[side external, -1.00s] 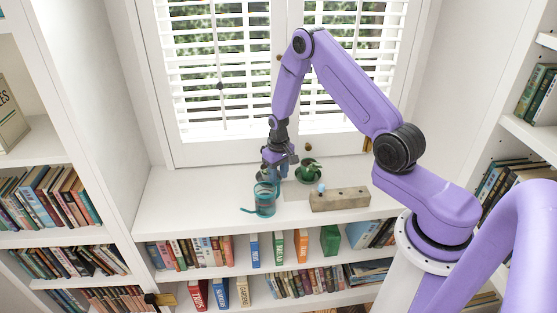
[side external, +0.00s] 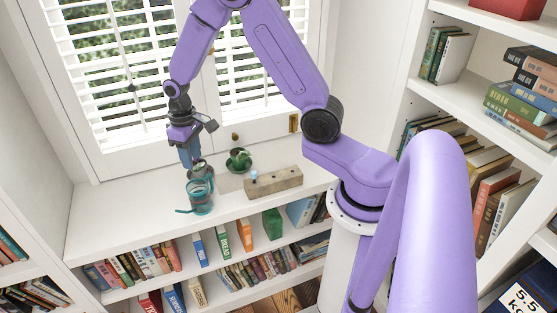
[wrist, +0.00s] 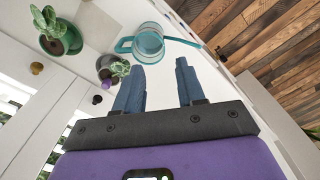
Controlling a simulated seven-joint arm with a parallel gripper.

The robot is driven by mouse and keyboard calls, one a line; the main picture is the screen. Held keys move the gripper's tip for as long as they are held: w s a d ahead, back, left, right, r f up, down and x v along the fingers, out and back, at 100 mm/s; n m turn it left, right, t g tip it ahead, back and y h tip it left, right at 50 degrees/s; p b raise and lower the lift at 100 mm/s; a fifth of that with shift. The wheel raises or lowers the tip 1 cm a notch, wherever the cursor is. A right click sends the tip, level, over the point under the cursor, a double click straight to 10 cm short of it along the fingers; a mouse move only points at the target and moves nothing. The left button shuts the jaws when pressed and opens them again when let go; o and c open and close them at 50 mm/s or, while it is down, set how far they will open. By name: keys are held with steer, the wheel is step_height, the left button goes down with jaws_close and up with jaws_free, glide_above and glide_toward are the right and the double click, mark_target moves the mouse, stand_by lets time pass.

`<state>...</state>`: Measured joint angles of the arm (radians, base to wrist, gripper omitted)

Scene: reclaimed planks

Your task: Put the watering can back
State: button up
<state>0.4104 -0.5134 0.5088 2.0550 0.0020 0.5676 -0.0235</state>
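The watering can (side external: 200,200), a clear teal vessel, stands upright on the white shelf top near its front edge. In the wrist view the watering can (wrist: 149,42) shows its handle on the left and its thin spout on the right. My gripper (side external: 190,164) is above and behind the can, fingers pointing down. In the wrist view my gripper (wrist: 160,65) has its two blue-grey fingers well apart with nothing between them. The can lies beyond the fingertips, and I see no contact with it.
A small plant in a grey pot (wrist: 106,72) is close beside the can. A plant in a green pot (side external: 238,164) stands further right. A long block with holes (side external: 278,181) lies near the front edge. The shelf top's left side (side external: 110,215) is clear.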

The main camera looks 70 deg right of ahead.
steer(key=s+a+r+n, duration=0.3)
steer(key=s+a+r, duration=0.1)
steer(key=s, duration=0.3)
steer(key=s+a+r+n, duration=0.3)
steer(key=s+a+r, duration=0.1)
steer(key=s+a, duration=0.15)
steer(key=s+d+r+n, duration=0.1)
steer(key=s+r+n, duration=0.1)
steer(key=s, duration=0.6)
steer(key=s+d+r+n, duration=0.1)
steer(key=s+r+n, duration=0.1)
steer(key=s, duration=0.7)
steer(key=shift+d+n, duration=0.15)
steer(key=shift+n, duration=0.45)
steer(key=shift+w, duration=0.1)
